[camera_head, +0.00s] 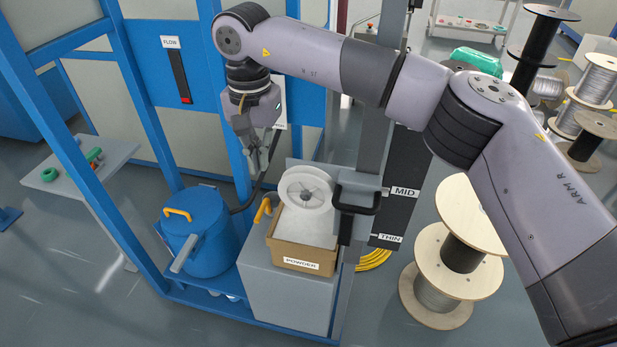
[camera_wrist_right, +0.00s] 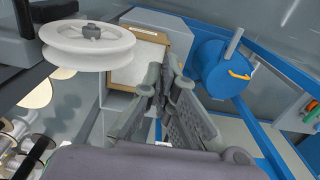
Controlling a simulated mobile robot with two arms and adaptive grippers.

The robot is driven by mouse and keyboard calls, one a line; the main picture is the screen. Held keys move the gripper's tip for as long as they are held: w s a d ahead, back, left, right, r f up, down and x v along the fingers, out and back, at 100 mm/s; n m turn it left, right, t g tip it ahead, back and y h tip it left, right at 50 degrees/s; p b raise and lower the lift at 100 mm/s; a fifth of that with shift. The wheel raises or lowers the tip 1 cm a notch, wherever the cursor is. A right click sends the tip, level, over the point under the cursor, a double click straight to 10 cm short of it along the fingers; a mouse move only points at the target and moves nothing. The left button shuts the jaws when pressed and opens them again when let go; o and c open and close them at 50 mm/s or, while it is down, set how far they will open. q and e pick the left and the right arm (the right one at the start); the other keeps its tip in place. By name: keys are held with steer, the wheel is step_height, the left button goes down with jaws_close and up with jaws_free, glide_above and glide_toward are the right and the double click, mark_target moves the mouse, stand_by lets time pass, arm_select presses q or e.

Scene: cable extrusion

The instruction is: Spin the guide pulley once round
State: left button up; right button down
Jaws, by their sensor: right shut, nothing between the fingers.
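The guide pulley (camera_head: 318,200) is a white, flat, grooved wheel with a grey hub, mounted beside a grey upright post above an open box. In the wrist view the pulley (camera_wrist_right: 75,55) fills the upper left, with its hub nut on top. My right gripper (camera_head: 257,167) hangs to the left of the pulley in the head view, apart from it. In the wrist view the fingers of my right gripper (camera_wrist_right: 163,75) are closed together with nothing held, to the right of the pulley. My left gripper shows in neither view.
A cardboard box labelled POWDER (camera_head: 302,263) stands on a grey block (camera_head: 285,302) below the pulley. A blue drum (camera_head: 205,240) stands to its left. A black bracket (camera_head: 355,198) sits close right of the pulley. Blue frame posts (camera_head: 228,100) stand behind; wooden spools (camera_head: 455,265) stand right.

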mark_target(289, 172)
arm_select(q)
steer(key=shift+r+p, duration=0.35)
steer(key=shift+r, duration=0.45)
arm_select(e)
step_height(289, 172, up, 2)
steer(key=shift+r, duration=0.1)
steer(key=d+b, duration=0.1)
steer(key=d, duration=0.1)
steer(key=s+d+b, duration=0.1)
steer(key=d, duration=0.1)
steer(key=shift+s+d, duration=0.3)
steer(key=shift+d, duration=0.3)
arm_select(q)
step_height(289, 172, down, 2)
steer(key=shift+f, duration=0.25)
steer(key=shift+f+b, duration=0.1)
steer(key=shift+b, duration=0.25)
arm_select(e)
steer(key=shift+f, duration=0.2)
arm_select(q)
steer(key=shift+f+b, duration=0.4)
arm_select(e)
steer(key=shift+f, duration=0.65)
